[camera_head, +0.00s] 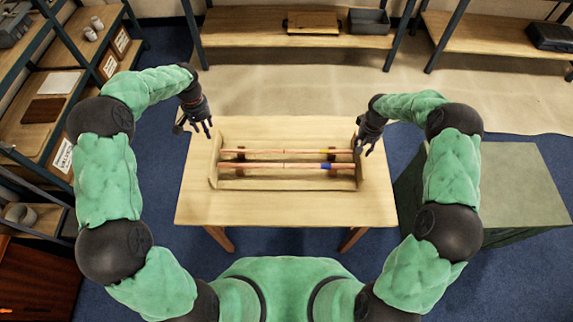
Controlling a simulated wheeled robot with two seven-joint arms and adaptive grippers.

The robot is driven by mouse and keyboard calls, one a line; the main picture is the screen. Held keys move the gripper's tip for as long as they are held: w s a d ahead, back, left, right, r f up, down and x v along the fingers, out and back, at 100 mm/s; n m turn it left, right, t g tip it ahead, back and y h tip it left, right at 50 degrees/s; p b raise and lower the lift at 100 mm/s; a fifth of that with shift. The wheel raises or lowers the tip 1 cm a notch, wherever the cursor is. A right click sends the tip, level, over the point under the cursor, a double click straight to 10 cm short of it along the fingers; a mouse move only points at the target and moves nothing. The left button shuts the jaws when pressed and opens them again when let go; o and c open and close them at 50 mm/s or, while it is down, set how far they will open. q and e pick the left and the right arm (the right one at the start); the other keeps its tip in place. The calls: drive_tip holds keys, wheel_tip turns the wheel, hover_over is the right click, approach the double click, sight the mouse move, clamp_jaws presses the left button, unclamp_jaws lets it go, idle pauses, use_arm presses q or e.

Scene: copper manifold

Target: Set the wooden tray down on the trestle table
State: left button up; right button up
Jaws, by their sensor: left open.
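The wooden tray (262,184) rests level on the trestle table (286,209), near its middle, with two copper pipes (270,166) lying lengthwise in it. The front pipe has a blue band near its right end. My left gripper (200,130) is open and empty, just beyond the tray's left end and apart from it. My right gripper (363,149) is at the tray's back right corner, its fingers pointing down. Whether it touches the end wall, and how far its fingers are apart, is unclear.
Shelving with signs and small items (50,90) stands at the left. Benches (265,30) line the back wall, with a grey bin (369,21). The table's front strip is bare.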

wheel_tip(320, 180, up, 9)
drive_tip(key=shift+r, duration=0.2)
idle(0.6)
